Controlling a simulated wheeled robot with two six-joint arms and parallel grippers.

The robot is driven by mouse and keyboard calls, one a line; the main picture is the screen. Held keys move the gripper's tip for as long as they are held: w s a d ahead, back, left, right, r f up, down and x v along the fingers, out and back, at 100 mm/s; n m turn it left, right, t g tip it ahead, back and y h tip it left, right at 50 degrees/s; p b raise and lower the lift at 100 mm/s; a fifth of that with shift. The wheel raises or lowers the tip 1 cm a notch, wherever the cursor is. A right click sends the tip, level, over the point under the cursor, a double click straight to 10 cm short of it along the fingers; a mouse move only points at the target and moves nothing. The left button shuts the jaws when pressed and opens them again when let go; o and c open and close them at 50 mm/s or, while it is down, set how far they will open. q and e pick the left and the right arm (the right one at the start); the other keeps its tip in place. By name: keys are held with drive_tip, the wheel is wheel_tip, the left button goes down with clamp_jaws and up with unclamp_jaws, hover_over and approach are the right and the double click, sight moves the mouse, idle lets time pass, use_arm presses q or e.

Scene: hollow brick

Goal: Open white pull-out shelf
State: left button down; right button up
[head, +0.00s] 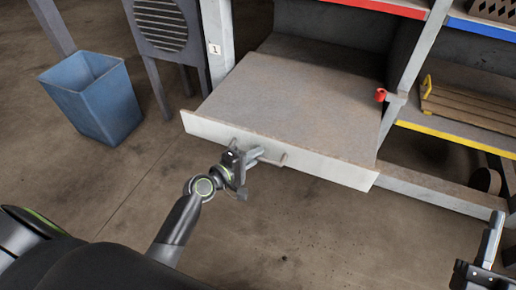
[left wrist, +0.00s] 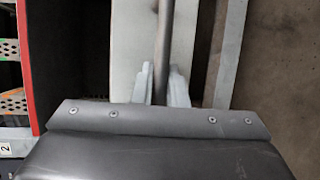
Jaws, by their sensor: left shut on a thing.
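The white pull-out shelf (head: 300,85) stands well out from the rack, with a grey worn top and a white front panel (head: 335,173). A bar handle (head: 283,158) is on the front panel. My left gripper (head: 257,153) is at the panel's middle, shut on the handle. In the left wrist view, the handle (left wrist: 165,35) runs between the two fingers (left wrist: 162,85), beside the white front panel (left wrist: 130,45). My right gripper (head: 490,245) is at the lower right edge, away from the shelf, partly cut off; its opening is unclear.
A blue bin (head: 92,100) stands on the floor at left, near a grey louvred cabinet (head: 160,28). A red knob-like thing (head: 381,95) is at the shelf's right side. A yellow-edged rack shelf (head: 450,135) holds a wooden crate (head: 470,104). The floor before the shelf is clear.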

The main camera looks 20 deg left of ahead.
use_arm(q)
drive_tip(key=shift+s, duration=0.5)
use_arm(e)
drive_tip(key=shift+w+d+f+m+g, duration=0.15)
drive_tip(key=shift+w+f+m+g, duration=0.2)
drive_tip(key=shift+f+g, duration=0.25)
drive_tip(key=shift+f, duration=0.1)
use_arm(q)
drive_tip(key=c, duration=1.5)
unclamp_jaws()
drive_tip(key=shift+o, duration=0.2)
